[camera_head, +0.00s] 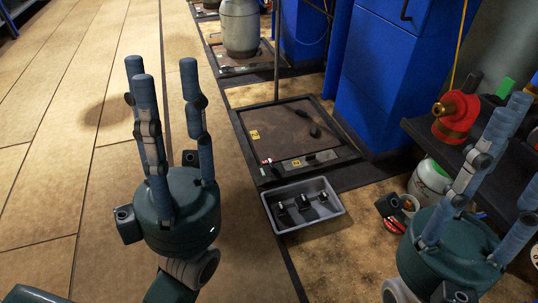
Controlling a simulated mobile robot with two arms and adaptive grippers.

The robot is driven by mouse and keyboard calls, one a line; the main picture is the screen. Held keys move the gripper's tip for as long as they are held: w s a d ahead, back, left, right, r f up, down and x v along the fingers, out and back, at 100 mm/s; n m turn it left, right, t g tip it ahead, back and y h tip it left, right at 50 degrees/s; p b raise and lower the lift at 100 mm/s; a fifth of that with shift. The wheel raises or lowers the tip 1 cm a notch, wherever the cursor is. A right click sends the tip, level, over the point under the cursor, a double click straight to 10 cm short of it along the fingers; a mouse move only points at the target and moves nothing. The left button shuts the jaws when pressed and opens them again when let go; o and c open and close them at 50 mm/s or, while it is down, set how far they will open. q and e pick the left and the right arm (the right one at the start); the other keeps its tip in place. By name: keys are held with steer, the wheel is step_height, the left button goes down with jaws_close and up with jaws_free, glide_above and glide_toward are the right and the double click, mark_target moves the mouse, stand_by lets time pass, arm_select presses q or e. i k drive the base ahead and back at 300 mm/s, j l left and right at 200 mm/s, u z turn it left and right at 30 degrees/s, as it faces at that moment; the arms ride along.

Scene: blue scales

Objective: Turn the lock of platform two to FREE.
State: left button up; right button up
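A dark, low platform (285,120) with a black frame lies on the floor at the picture's middle. A yellow label (254,135) is on its plate, and another (296,163) is on its front strip. A small black lever-like part (322,156) shows on that strip; I cannot read its setting or the platform number. My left gripper (163,72) points up, fingers extended and apart, empty, left of the platform. My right gripper (515,130) is at the right edge, fingers spread and empty. Neither touches the platform.
A grey tray (338,212) with several black parts stands in front of the platform. A grey cylinder (240,27) stands on another platform (238,68) behind. Blue cabinets (385,75), a dark shelf (425,130) with a red item (455,115) are right. The left floor is clear.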

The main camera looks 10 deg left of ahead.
mark_target(271, 164)
steer(key=i+j, duration=1.1)
steer(key=i+j+z, duration=0.55)
steer(key=j+z, duration=0.15)
steer(key=j, duration=0.15)
steer(key=i+j+z, duration=0.2)
steer(key=j, duration=0.15)
steer(key=j+z, duration=0.25)
steer(key=z, duration=0.8)
